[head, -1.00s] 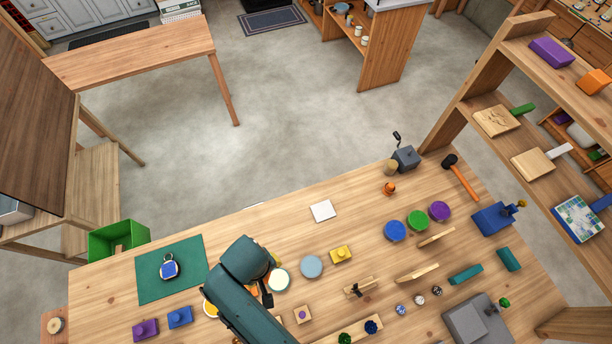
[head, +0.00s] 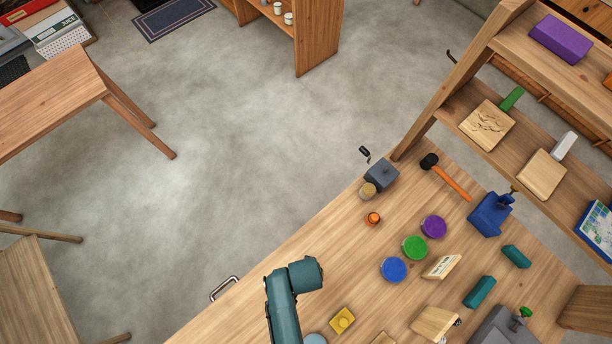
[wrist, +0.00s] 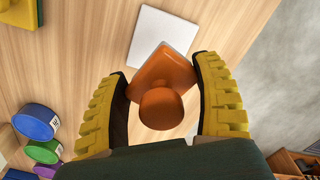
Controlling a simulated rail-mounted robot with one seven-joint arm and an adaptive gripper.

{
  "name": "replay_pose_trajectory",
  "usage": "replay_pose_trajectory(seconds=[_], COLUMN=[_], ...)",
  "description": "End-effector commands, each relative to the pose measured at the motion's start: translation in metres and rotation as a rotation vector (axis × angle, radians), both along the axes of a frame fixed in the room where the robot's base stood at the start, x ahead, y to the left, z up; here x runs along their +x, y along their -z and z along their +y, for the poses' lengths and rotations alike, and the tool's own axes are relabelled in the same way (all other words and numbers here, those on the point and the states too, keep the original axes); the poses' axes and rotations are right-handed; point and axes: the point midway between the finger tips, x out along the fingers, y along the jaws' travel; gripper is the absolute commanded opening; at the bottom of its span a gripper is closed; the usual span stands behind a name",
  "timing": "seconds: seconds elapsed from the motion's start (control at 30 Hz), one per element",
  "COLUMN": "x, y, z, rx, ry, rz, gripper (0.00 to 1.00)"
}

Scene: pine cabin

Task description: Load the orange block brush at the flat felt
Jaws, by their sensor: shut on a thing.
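The orange block brush (wrist: 166,88), a flat square block with a round knob, is in the wrist view between the yellow fingers of my gripper (wrist: 163,76). My gripper is shut on it. The block is tilted in the picture and overlaps the near part of a flat white square (wrist: 164,35) on the table. I cannot tell whether brush and square touch, or whether this square is the flat felt. In the head view my arm hides the gripper, the brush and the white square.
Blue (head: 393,270), green (head: 415,248) and purple (head: 433,227) round tubs stand to the right of my arm. A small orange item (head: 373,218) and a grey cranked device (head: 381,175) are further back. A yellow knobbed block (head: 342,320) is near. A shelf (head: 470,95) rises at right.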

Motion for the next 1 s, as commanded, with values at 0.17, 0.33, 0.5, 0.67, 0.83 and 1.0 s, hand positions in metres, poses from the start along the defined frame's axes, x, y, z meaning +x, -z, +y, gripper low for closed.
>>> replay_pose_trajectory(seconds=[0.17,0.33,0.5,0.67,0.83,1.0], x=[0.001,0.001,0.001,0.001,0.001,0.001], y=[0.012,0.034,0.053,0.059,0.057,0.057], z=[0.0,0.0,0.0,0.0,0.0,0.0], rx=[0.0,0.0,0.0,0.0,0.0,0.0], ry=[0.0,0.0,-0.001,-0.001,-0.001,-0.001], rz=[-0.002,-0.001,-0.001,-0.001,-0.001,-0.001], gripper=[0.4,0.4,0.4,0.4,0.4,0.4])
